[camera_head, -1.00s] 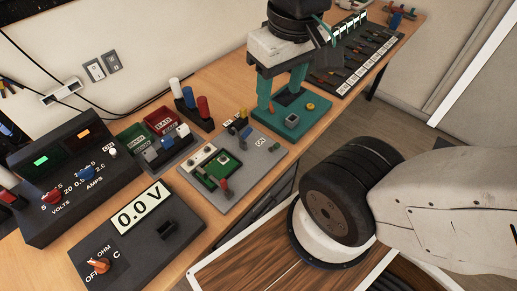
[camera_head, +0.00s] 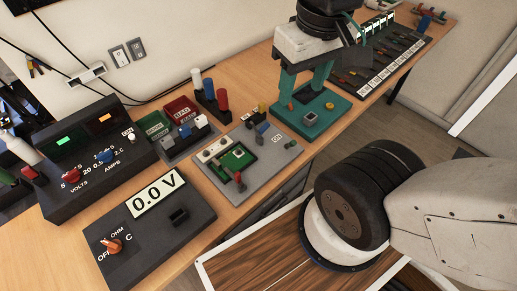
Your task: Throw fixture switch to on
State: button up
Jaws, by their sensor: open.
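The test fixture is a grey board (camera_head: 225,198) on the bench, with a green circuit board (camera_head: 236,159) and a red lever (camera_head: 240,183) on it. An "ON" label (camera_head: 277,138) is on its right part, with a small blue lever (camera_head: 262,127) near it, possibly the switch. I cannot tell the switch's position. My gripper (camera_head: 304,92) has teal fingers pointing down, spread apart and empty. It is beyond and right of the fixture, above or in front of a teal base (camera_head: 330,112); contact with the base is unclear.
A meter (camera_head: 160,225) reading 0.0 V and a power supply (camera_head: 85,160) stand left. Small green and red bins (camera_head: 180,107) and upright coloured probes (camera_head: 208,95) stand behind the fixture. A black tool rack (camera_head: 385,55) lies far right. My arm fills the right foreground.

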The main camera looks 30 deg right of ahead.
aim_at(293, 143)
jog(key=k, duration=1)
jog(key=u, duration=1.2)
jog(key=i, duration=0.9)
jog(key=z, duration=1.5)
